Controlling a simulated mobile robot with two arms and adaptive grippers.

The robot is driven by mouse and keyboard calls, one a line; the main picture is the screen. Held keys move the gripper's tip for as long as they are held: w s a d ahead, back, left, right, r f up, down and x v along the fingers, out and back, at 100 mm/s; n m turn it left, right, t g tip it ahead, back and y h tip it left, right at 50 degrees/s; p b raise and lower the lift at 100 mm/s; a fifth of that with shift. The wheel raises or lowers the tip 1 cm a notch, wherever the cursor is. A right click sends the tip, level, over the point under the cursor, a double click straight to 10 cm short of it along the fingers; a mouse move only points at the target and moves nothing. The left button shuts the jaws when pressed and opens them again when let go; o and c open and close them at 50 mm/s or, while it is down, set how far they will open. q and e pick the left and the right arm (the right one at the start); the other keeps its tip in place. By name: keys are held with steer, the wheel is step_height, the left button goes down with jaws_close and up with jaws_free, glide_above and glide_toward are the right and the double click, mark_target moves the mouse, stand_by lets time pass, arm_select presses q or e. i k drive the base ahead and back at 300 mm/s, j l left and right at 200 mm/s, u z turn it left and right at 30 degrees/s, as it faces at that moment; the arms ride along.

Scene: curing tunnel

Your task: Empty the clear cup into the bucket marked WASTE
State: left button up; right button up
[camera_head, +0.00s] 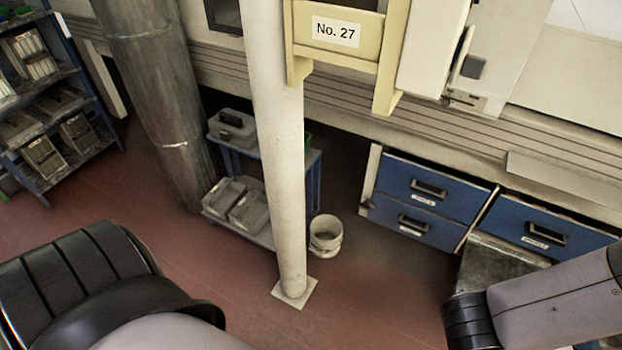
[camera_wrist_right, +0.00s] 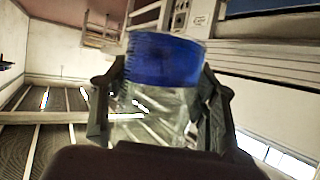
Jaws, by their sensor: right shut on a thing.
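My right gripper (camera_wrist_right: 160,92) shows in the right wrist view, its dark fingers on both sides of a clear cup (camera_wrist_right: 150,130). It is shut on the cup. The cup has a clear, see-through part nearer the wrist and a deep blue part farther out; I cannot tell whether the blue is a band or contents. In the head view a small off-white bucket (camera_head: 325,237) stands on the floor beside the pale post; no marking on it is readable. The cup and right gripper do not show there. My left gripper is out of view.
A pale post (camera_head: 276,150) rises left of the bucket, with a blue-framed cart (camera_head: 262,237) holding grey bins behind it. Blue drawers (camera_head: 432,190) stand to the right. A shelf rack (camera_head: 60,120) is at far left. Red floor in front is open.

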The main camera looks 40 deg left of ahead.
mark_target(325, 231)
steer(key=u, duration=1.3)
steer(key=l+u, duration=0.2)
steer(key=k+l+u, duration=0.25)
steer(key=l, duration=0.15)
steer(key=l+u, duration=0.2)
steer(key=k+l, duration=0.2)
steer(key=l, duration=0.2)
